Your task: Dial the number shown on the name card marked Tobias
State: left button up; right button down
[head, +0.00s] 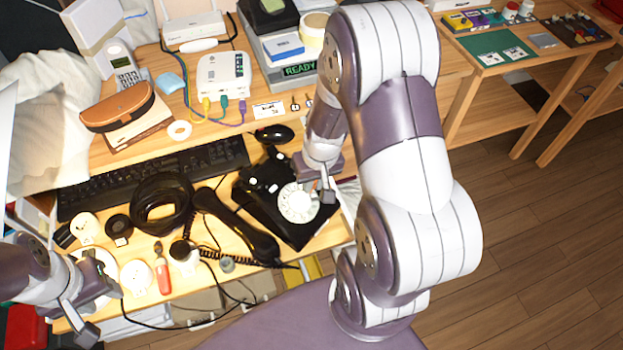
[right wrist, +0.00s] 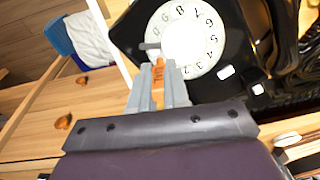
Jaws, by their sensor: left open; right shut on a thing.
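A black rotary phone (head: 270,205) sits on the wooden desk, with a white dial (head: 298,203) facing up. Its black handset (head: 240,228) lies off to the left of the body. A white card (head: 268,110) lies behind the phone; its writing is too small to read surely. My right gripper (head: 324,190) is over the dial's right edge. In the right wrist view, the fingers (right wrist: 158,88) are shut on a narrow orange piece (right wrist: 158,76), beside the dial (right wrist: 187,42) with its ring of black digits. My left gripper (head: 88,298) is open and empty at the desk's front left.
A black keyboard (head: 160,174), a coiled black cable (head: 162,203) and a black mouse (head: 274,134) surround the phone. A white router (head: 222,74) with coloured plugs and a brown glasses case (head: 117,107) stand behind. Loose cords and a red screwdriver-like item (head: 162,272) lie in front.

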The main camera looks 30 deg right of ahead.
jog(key=shift+f, duration=0.1)
jog(key=shift+s+f+b, duration=0.2)
jog(key=shift+s+b, duration=0.15)
jog(key=shift+s, duration=0.15)
jog(key=shift+s+d+r+p, duration=0.15)
jog(key=shift+s+r+p, duration=0.05)
jog(key=shift+r+p, duration=0.5)
jog(key=shift+s+r, duration=0.15)
jog(key=shift+r, duration=0.1)
notch_tip(320, 180, up, 6)
jog(key=s+p, duration=0.2)
jog(key=p, duration=0.2)
jog(key=shift+s+d+r+p, duration=0.15)
jog(key=shift+s+d+p, duration=0.25)
jog(key=shift+d, duration=0.05)
